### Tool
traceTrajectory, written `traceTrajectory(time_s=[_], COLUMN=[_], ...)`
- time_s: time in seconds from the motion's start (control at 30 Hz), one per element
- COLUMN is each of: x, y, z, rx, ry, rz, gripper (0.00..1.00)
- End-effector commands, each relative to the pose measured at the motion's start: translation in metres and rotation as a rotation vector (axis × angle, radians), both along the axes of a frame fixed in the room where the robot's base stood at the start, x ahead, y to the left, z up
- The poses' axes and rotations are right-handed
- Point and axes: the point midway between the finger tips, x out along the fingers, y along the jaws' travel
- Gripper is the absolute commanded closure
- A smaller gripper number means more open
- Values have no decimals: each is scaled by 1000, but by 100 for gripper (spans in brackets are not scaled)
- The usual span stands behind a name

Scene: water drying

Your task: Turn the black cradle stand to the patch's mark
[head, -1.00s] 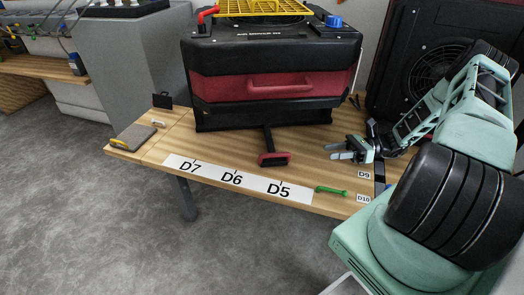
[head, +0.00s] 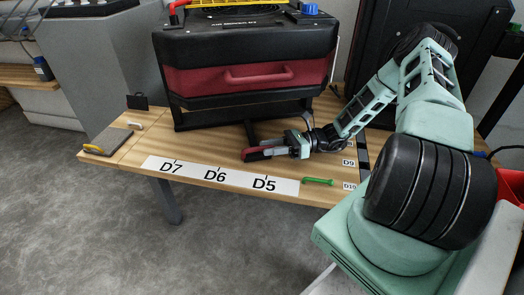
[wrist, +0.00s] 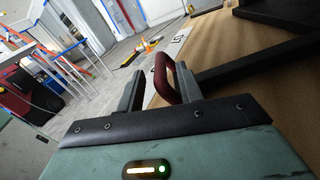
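The black cradle stand (head: 250,133) reaches out from under the black and red machine over the table. Its red handle (head: 256,154) points toward the table's front edge, above the stretch between D6 and D5. My gripper (head: 266,152) is at the handle. In the wrist view the red handle (wrist: 163,78) lies between my two fingers (wrist: 160,88), which are apart. The right finger is close against the handle, and a small gap shows at the left finger. A white label strip (head: 192,171) carries marks D7, D6 and D5. I cannot make out a separate patch.
The black and red machine (head: 205,80) stands on the wooden table (head: 120,165). A green tool (head: 318,181) lies right of the strip, near small labels D9 (head: 348,162) and D10. A grey pad (head: 107,142) lies at the left end. The table's front edge is close.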

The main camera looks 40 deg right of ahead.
Motion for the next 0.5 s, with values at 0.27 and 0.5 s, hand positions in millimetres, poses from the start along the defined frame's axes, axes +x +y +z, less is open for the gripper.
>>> traceTrajectory(time_s=[0.27, 0.5], x=[12, 13], y=[24, 25], z=[0, 0], rx=[0, 0], ry=[0, 0], rz=[0, 0], gripper=[64, 64])
